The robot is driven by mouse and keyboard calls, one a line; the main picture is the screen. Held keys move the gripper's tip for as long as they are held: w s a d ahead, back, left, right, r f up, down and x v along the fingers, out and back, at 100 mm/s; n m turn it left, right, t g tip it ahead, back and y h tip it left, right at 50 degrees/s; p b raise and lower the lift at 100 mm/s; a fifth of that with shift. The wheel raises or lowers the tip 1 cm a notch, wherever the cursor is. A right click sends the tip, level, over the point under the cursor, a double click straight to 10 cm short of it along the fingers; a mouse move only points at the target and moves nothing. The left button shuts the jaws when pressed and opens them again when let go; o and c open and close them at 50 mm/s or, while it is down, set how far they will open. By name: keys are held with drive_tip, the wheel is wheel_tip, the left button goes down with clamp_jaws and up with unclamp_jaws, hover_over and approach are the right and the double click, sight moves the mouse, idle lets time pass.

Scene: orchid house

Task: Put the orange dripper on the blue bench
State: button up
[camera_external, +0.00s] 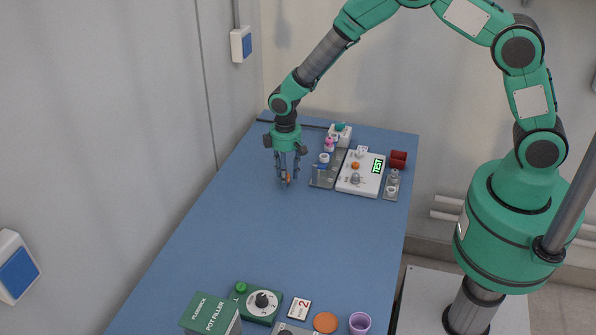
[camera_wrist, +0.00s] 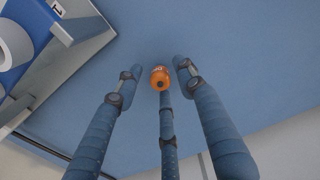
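The orange dripper (camera_wrist: 160,78) is a small round orange piece with a dark centre. It sits between my fingertips, at or just above the blue bench (camera_external: 250,235); I cannot tell if it touches. In the external view the dripper (camera_external: 288,180) shows low between my fingers. My gripper (camera_external: 286,181) has three fingers pointing down over the far part of the bench. In the wrist view my gripper (camera_wrist: 158,78) is open, with gaps between the dripper and the left and right fingers. The third finger is close below the dripper and may touch it.
Right of my gripper are a grey tray (camera_external: 316,182) with small parts, a white TEST panel (camera_external: 346,186) and dark red cylinders (camera_external: 398,159). At the near end stand a green box (camera_external: 211,315), a dial unit (camera_external: 262,302) and a purple cup (camera_external: 360,322). The bench middle is clear.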

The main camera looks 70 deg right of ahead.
drive_tip(key=shift+r, duration=0.1)
wheel_tip(320, 180, up, 12)
drive_tip(key=p, duration=0.1)
idle(0.7)
drive_tip(key=shift+r, duration=0.15)
idle(0.3)
drive_tip(key=s+a+r+t, duration=0.1)
drive_tip(key=s+r, duration=0.7)
drive_tip(key=r, duration=0.6)
drive_tip(key=s+a+r+t, duration=0.1)
drive_tip(key=s+r+t, duration=0.1)
drive_tip(key=s+r, duration=0.9)
drive_tip(key=s+a+r+t, duration=0.1)
drive_tip(key=s+r, duration=0.3)
drive_tip(key=s, duration=0.7)
drive_tip(key=s+a+r+m+t, duration=0.1)
drive_tip(key=s+r, duration=0.4)
drive_tip(key=s, duration=0.7)
drive_tip(key=shift+r+m+t, duration=0.2)
drive_tip(key=shift+m+t, duration=0.1)
